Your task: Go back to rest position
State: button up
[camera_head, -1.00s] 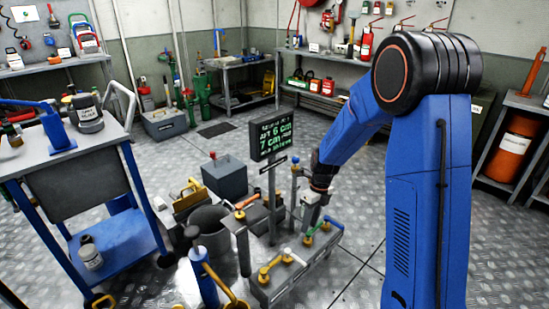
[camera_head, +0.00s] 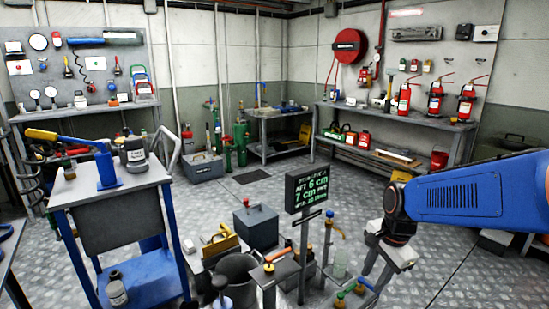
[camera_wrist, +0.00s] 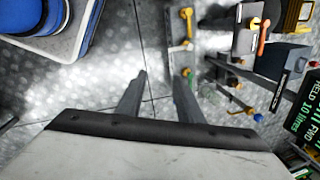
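My gripper (camera_head: 376,272) hangs at the right of the head view, below my blue arm. In the wrist view my gripper (camera_wrist: 163,73) shows two grey fingers standing apart with nothing between them. Its fingertips are above the metal floor and the low valve stand (camera_wrist: 176,55). In the head view the valve stand (camera_head: 335,296), with coloured handles, is partly cut off by the lower edge. The gripper appears close to it on the right, but the exact gap cannot be told.
A display sign (camera_head: 307,187) on a post stands left of my gripper. A blue cart (camera_head: 137,271) stands at the left, with a grey box (camera_head: 256,227) and a bucket (camera_head: 238,272) between. A bench (camera_head: 395,114) with extinguishers lines the back.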

jog(key=s+d+r+n+t, duration=0.1)
jog(key=s+r+n, duration=0.2)
jog(key=s+n, duration=0.4)
jog(key=s+d+r+n+t+h, duration=0.1)
jog(key=s+r+n+t, duration=0.1)
jog(key=s+n, duration=0.5)
jog(key=shift+s+d+r, duration=0.3)
jog(key=shift+s+r, duration=0.1)
jog(key=shift+s, duration=1.2)
